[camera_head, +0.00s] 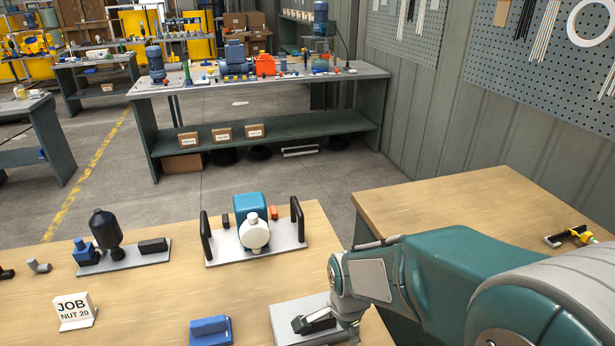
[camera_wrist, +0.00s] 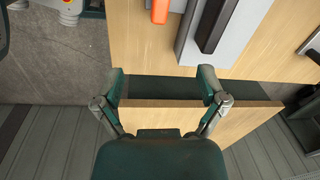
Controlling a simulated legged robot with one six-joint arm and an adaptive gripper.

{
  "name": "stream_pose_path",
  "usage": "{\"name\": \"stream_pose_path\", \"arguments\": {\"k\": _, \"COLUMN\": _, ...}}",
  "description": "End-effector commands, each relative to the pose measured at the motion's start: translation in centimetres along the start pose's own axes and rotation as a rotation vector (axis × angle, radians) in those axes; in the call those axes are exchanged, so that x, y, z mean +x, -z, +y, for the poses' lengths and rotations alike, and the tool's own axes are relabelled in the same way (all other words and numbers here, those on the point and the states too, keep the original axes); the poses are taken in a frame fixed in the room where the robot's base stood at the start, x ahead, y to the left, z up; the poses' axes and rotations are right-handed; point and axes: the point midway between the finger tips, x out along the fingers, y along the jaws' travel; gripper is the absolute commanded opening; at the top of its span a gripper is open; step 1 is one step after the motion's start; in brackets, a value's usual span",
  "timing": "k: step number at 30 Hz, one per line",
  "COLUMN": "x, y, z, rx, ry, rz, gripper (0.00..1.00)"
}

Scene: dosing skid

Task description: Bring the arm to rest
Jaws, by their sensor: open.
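My gripper (camera_wrist: 162,88) shows in the wrist view with its two fingers spread well apart and nothing between them. Below the fingertips are a dark green strip and the edges of wooden tops. A grey plate with a dark bar (camera_wrist: 213,22) lies ahead of the right finger. An orange piece (camera_wrist: 160,10) lies ahead, between the fingers' lines. In the head view my arm reaches in from the right, its front end low over the near bench (camera_head: 150,295). It partly hides a pale plate (camera_head: 287,312) with a dark bar. The fingertips cannot be made out clearly there.
A blue and white pump (camera_head: 250,212) on a handled plate and a black vessel (camera_head: 105,228) stand on the near bench. A blue block (camera_head: 211,330) and a job sign (camera_head: 74,308) are nearer. Another wooden bench (camera_head: 450,205) stands right, mostly clear.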

Motion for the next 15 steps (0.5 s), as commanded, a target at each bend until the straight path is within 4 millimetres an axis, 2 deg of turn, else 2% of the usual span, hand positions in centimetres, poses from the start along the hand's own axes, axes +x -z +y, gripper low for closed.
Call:
{"name": "stream_pose_path", "arguments": {"k": 1, "x": -1.5, "y": 0.4, "z": 0.4, "rx": -0.049, "ry": 0.025, "rz": 0.009, "gripper": 0.91}}
{"name": "stream_pose_path", "arguments": {"k": 3, "x": -3.2, "y": 0.9, "z": 0.9, "rx": -0.126, "ry": 0.051, "rz": 0.021, "gripper": 0.91}}
{"name": "stream_pose_path", "arguments": {"k": 15, "x": -11.7, "y": 2.5, "z": 5.7, "rx": -0.569, "ry": 0.165, "rz": 0.145, "gripper": 0.91}}
